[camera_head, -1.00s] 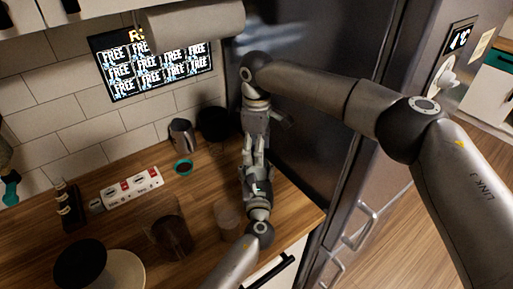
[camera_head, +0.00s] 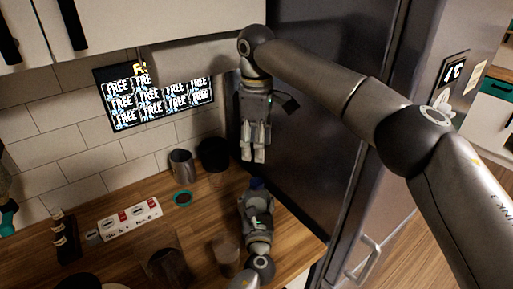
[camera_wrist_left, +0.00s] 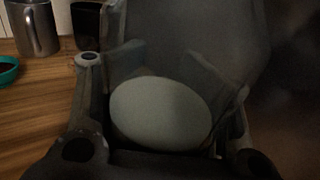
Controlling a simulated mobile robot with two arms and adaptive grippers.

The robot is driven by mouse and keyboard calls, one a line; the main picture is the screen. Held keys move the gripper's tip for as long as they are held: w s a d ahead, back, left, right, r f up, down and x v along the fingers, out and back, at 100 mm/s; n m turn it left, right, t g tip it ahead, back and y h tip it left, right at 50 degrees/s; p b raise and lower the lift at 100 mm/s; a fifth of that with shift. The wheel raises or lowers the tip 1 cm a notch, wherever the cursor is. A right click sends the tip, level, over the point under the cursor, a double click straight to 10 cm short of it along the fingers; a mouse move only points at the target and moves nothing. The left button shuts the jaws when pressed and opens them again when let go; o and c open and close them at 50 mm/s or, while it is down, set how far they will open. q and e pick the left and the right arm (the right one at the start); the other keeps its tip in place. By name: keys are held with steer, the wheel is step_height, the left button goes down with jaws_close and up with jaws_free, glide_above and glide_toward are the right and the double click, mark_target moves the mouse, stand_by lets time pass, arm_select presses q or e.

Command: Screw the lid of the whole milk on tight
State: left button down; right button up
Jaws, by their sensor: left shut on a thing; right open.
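In the left wrist view my left gripper is shut on a pale rounded surface (camera_wrist_left: 160,112), likely the milk container. My right gripper (camera_head: 254,157) points down above the blue lid, open and empty, with a visible gap to it. How tightly the lid sits cannot be seen.
A metal pitcher (camera_head: 181,164) and a dark container (camera_head: 214,154) stand by the wall. A teal-rimmed dish (camera_head: 183,198), a power strip (camera_head: 130,219) and a clear cup (camera_head: 226,257) are on the counter to the left. The dark fridge side (camera_head: 320,130) bounds the right.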

arm_select(q)
steer(key=shift+c, duration=2)
jaws_free()
steer(key=s, duration=0.7)
steer(key=shift+s+d, duration=0.15)
steer(key=shift+s, duration=0.1)
